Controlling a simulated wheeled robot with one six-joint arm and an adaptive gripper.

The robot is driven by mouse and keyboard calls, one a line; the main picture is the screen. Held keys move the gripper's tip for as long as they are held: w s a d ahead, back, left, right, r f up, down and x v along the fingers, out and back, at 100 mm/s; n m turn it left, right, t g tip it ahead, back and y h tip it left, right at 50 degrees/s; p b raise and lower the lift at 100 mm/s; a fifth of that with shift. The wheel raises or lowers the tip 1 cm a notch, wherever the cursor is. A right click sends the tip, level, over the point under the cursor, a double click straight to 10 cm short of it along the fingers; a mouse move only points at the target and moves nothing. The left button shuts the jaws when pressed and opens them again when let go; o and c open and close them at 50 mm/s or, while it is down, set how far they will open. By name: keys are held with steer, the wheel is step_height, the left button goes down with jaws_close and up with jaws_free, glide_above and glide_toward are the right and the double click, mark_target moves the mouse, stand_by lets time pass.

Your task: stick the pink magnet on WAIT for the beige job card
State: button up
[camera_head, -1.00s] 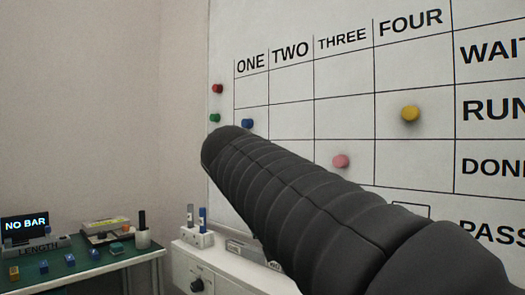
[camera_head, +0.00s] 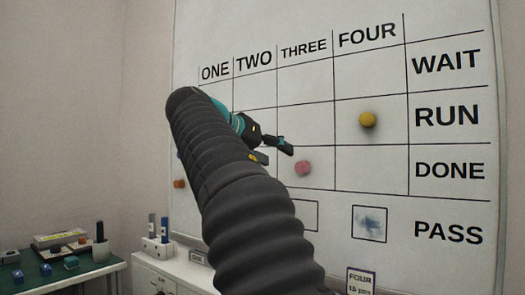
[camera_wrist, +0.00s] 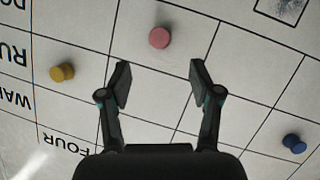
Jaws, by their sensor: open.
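The pink magnet (camera_head: 303,168) is on the whiteboard (camera_head: 465,270) in column THREE, row DONE. It also shows in the wrist view (camera_wrist: 160,38), beyond and between my fingertips. My gripper (camera_head: 277,151) is open and empty, close to the board and just left of the pink magnet; its fingers also show in the wrist view (camera_wrist: 160,76). The WAIT row (camera_head: 446,61) is the top row of the grid. A small card (camera_head: 361,281) reading FOUR shows at the bottom edge; I cannot tell whether it is the beige job card.
A yellow magnet (camera_head: 367,119) is in column FOUR, row RUN. A blue magnet (camera_wrist: 294,144) shows in the wrist view. A green table (camera_head: 75,279) with small blocks stands at lower left. My arm hides the lower left grid.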

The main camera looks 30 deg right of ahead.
mark_target(299, 168)
steer(key=x, duration=0.9)
steer(key=shift+w+d+f, duration=0.1)
steer(key=shift+d+f, duration=0.05)
steer(key=shift+d, duration=0.1)
jaws_close()
steer(key=shift+a, duration=0.25)
steer(key=shift+a+b, duration=0.3)
steer(key=shift+b, duration=0.05)
steer(key=shift+s+a+b, duration=0.3)
steer(key=shift+s+a, duration=0.3)
steer(key=shift+a, duration=0.3)
steer(key=shift+s+a+b, duration=0.25)
steer(key=shift+s+a, duration=0.15)
steer(key=shift+a, duration=0.5)
steer(key=shift+s+a+b, duration=0.2)
steer(key=shift+s+a, duration=0.15)
steer(key=shift+a, duration=0.6)
steer(key=shift+s+a+b, duration=0.25)
steer(key=shift+s+a, duration=0.15)
steer(key=shift+a, duration=0.5)
